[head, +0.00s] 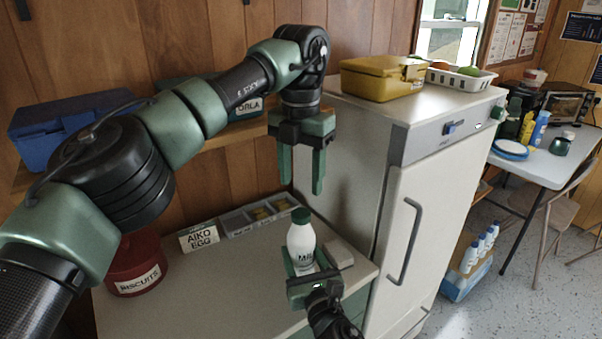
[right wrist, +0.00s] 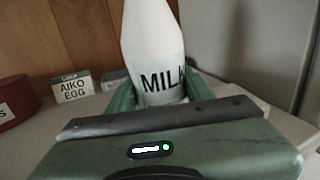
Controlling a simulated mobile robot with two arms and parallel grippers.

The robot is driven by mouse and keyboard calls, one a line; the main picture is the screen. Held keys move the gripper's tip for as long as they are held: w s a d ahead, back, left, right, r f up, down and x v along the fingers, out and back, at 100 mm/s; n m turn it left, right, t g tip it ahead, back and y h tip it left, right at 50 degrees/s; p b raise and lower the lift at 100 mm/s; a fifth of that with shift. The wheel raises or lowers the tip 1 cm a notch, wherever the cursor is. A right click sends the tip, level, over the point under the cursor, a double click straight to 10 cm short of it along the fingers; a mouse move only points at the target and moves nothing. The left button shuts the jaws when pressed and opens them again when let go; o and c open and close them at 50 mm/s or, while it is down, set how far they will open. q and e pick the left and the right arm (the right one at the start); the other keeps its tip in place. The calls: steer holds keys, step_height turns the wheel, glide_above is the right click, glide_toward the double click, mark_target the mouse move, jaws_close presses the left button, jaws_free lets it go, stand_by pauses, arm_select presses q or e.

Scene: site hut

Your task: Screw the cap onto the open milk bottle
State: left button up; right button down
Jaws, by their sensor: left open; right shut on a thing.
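The white milk bottle (head: 301,243) stands upright on the counter, with dark "MILK" lettering. A green cap (head: 301,215) sits on its mouth; I cannot tell how tightly. My right gripper (head: 306,263) is shut on the bottle's lower body. In the right wrist view its fingers flank the bottle (right wrist: 155,45), whose top is out of frame. My left gripper (head: 302,187) is open and empty, pointing down just above the cap, its fingers apart and not touching it.
A white fridge (head: 400,200) stands close on the right, with a yellow box (head: 382,80) on top. A blue bin (head: 70,115) is on the shelf.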

mark_target(301, 213)
arm_select(q)
step_height(301, 213, down, 8)
steer(key=shift+r, duration=0.2)
steer(key=shift+c, duration=0.3)
jaws_close()
steer(key=shift+o, duration=1.1)
jaws_free()
step_height(301, 213, up, 12)
